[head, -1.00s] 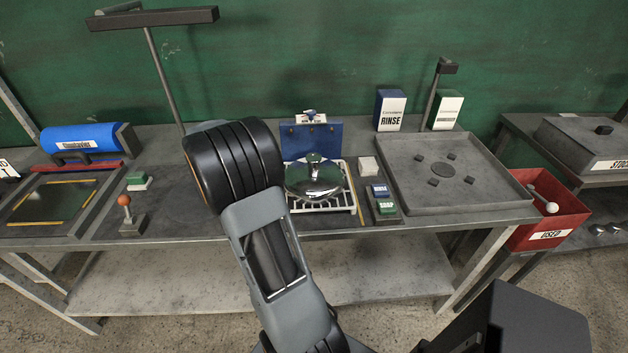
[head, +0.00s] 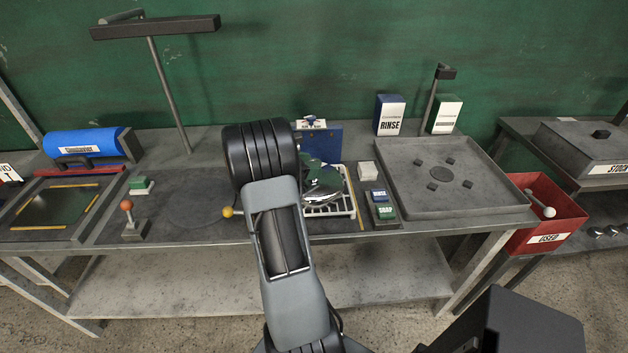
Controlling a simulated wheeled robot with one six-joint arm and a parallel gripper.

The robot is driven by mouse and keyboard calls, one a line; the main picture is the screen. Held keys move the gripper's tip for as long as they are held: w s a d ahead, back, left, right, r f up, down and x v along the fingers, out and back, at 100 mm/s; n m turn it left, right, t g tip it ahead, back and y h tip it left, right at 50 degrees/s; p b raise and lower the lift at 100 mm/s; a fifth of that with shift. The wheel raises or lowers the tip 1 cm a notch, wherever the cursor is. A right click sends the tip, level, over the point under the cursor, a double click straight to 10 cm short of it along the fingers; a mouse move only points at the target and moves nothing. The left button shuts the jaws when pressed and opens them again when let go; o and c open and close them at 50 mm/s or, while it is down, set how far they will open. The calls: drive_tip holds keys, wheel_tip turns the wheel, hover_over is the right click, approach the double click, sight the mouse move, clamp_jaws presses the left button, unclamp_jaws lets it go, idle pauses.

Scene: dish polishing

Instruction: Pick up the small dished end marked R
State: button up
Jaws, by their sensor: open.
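A shiny metal dome (head: 322,188), a dished end by its shape, sits on a white wire rack (head: 338,210) at the middle of the bench. My arm hides its left part, and I see no R on it. A few small shiny rounded pieces (head: 597,232) lie low at the far right edge; they are too small to read any mark. My gripper is not in view; only my arm's links show, in front of the bench left of the rack.
A grey tray (head: 480,207) with small dark pads fills the right of the bench. A lamp (head: 166,85) and an orange-knobbed lever (head: 127,206) stand left.

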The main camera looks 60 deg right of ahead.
drive_tip(key=shift+x, duration=0.9)
clamp_jaws()
drive_tip(key=shift+r, duration=0.15)
